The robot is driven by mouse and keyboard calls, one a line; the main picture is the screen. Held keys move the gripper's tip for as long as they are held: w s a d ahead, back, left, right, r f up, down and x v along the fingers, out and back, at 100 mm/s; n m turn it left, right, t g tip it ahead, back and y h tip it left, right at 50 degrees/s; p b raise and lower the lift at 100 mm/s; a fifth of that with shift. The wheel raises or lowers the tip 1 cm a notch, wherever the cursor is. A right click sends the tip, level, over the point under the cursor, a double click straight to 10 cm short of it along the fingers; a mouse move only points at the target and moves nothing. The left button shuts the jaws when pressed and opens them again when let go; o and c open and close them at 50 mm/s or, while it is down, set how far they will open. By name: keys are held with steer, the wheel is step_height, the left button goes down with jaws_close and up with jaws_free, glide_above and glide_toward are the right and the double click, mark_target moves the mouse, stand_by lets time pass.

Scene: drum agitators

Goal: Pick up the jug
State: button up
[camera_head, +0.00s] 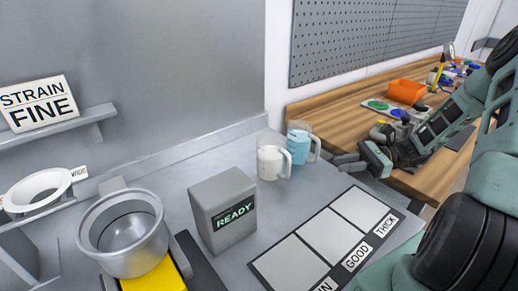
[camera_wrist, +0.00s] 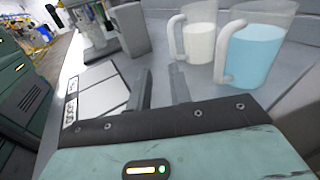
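Two translucent jugs with handles stand upright on the grey metal bench. The white-filled jug (camera_head: 270,162) is nearer the ready box, and the blue-filled jug (camera_head: 300,146) is just behind and right of it. In the wrist view the white-filled jug (camera_wrist: 199,38) is left of the blue-filled jug (camera_wrist: 252,48), with both handles on their left sides. My gripper (camera_head: 347,162) is to the right of the jugs, apart from them. In the wrist view my gripper (camera_wrist: 162,86) has its two fingers spread with nothing between them.
A grey box marked READY (camera_head: 223,211) and a grey pot (camera_head: 122,232) stand left of the jugs. A panel marked THICK and GOOD (camera_head: 330,235) lies in front. A wooden bench (camera_head: 350,115) holds an orange bin (camera_head: 406,91). A wide funnel (camera_head: 38,190) sits far left.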

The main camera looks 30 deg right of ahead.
steer(key=shift+w+d+f+m+t, duration=0.15)
steer(key=shift+d+m+t, duration=0.1)
steer(key=shift+d, duration=0.2)
steer(key=shift+w+d+r+m+t, duration=0.15)
steer(key=shift+d+m+t, duration=0.1)
steer(key=shift+d, duration=0.2)
steer(key=shift+w+d+f, duration=0.1)
steer(key=shift+w, duration=0.1)
steer(key=p, duration=0.3)
glide_toward(289, 165)
steer(key=w+a, duration=0.2)
steer(key=a, duration=0.1)
steer(key=shift+f, duration=0.2)
steer(key=p+x, duration=0.2)
steer(key=x, duration=0.3)
steer(key=shift+a+p, duration=0.2)
steer(key=shift+p, duration=0.1)
steer(key=shift+w+a+f, duration=0.15)
steer(key=shift+w+a, duration=0.05)
steer(key=shift+a, duration=0.3)
jaws_close()
